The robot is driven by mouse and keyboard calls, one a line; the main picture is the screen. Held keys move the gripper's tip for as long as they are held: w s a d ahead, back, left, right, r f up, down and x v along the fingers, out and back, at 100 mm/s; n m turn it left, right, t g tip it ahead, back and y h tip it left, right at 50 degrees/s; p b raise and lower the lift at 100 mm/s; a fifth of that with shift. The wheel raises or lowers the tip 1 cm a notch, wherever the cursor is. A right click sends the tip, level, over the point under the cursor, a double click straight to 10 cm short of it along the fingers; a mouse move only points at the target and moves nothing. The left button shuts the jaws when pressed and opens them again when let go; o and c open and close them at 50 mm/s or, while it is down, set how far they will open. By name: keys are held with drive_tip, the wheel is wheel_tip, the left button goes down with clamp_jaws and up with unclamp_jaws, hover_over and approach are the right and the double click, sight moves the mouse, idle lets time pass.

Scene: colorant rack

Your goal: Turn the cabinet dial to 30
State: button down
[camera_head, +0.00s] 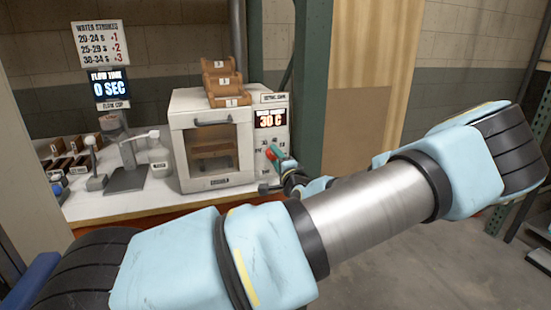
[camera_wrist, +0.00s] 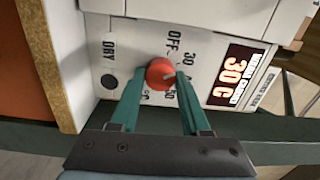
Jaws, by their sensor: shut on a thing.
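The white drying cabinet (camera_head: 207,138) stands on the bench, and its lit display (camera_head: 270,118) reads 30 C. The same display (camera_wrist: 235,72) shows sideways in the wrist view. The red dial (camera_wrist: 160,74) sits on the cabinet's front panel, with printed marks OFF, 30 and others around it. A pale pointer mark on the dial faces the lower right, toward the display side. My gripper (camera_wrist: 161,80) has its two green fingers on either side of the dial, shut on it. In the head view my gripper (camera_head: 273,153) is at the panel, and the dial is mostly hidden.
A green post (camera_head: 311,85) rises close to the right of the panel. A dark round DRY button (camera_wrist: 109,82) is beside the dial.

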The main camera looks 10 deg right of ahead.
drive_tip(key=shift+c, duration=1.9)
unclamp_jaws()
drive_tip(key=s+d+b, duration=0.1)
drive_tip(key=s+b, duration=0.2)
drive_tip(key=s, duration=0.7)
drive_tip(key=shift+s+d+f, duration=0.15)
drive_tip(key=shift+s+d, duration=0.2)
